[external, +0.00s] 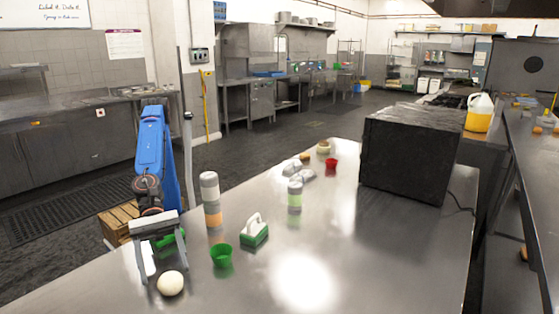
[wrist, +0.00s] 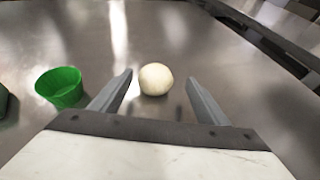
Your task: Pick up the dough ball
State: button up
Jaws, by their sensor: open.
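The dough ball (external: 170,283) is a round cream-coloured ball on the steel table, near its front left edge in the external view. In the wrist view the dough ball (wrist: 156,79) lies ahead of the fingertips, between their lines and a little left of the middle. My gripper (external: 160,266) is open and empty, close to the ball in the external view. In the wrist view my gripper (wrist: 160,77) shows its two grey fingers spread apart. I cannot tell its exact height above the table.
A green cup (external: 222,256) stands beside the ball; it also shows in the wrist view (wrist: 60,88). A green-and-white brush (external: 254,232) and a stacked bottle or shaker (external: 211,200) stand farther back. A black box (external: 410,152) is at the back right. The steel table (external: 350,265) is clear to the right.

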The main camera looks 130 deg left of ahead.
aim_at(173, 294)
jog(key=shift+a+x, duration=0.15)
jog(key=shift+x, duration=1.1)
jog(key=shift+a+x, duration=0.15)
jog(key=shift+x, duration=1.1)
jog(key=shift+w+f, duration=0.1)
jog(key=c, duration=1.2)
